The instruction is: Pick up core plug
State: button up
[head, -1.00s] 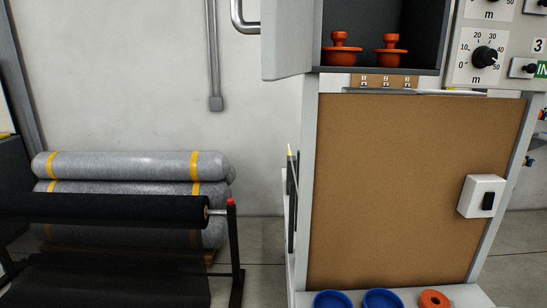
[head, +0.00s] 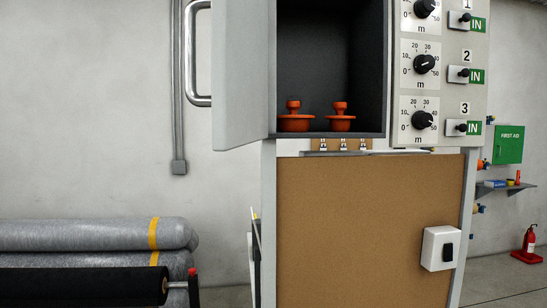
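Two orange core plugs stand upright on the floor of an open dark cabinet compartment (head: 330,60) in the head view. The left core plug (head: 294,120) and the right core plug (head: 340,121) each have a wide flange and a knob on top. They stand side by side with a small gap. My gripper is not in view.
The open grey cabinet door (head: 240,70) with its metal handle (head: 197,60) sticks out left of the compartment. A dial panel (head: 435,70) is on the right. Below are a brown board (head: 365,225) and a white switch box (head: 440,248). Grey rolls (head: 80,235) lie at lower left.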

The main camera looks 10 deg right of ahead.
aim_at(292, 122)
jog(key=i+j+u, duration=1.05)
jog(key=i, duration=0.4)
jog(key=i+u, duration=0.25)
jog(key=i, duration=0.35)
jog(key=i+z, duration=0.8)
jog(key=i+j+z, duration=0.35)
jog(key=i+z, duration=0.25)
jog(key=z, duration=0.15)
jog(key=i+z, duration=0.5)
jog(key=z, duration=0.25)
jog(key=k+l, duration=0.35)
jog(key=k+l+z, duration=0.1)
jog(key=k+l, duration=0.3)
jog(key=l, duration=0.15)
jog(key=k+l, duration=0.35)
jog(key=l, duration=0.15)
jog(key=k+l, duration=0.35)
jog(key=l, duration=0.15)
jog(key=k+l+z, duration=0.1)
jog(key=k+l, duration=0.25)
jog(key=l, duration=0.1)
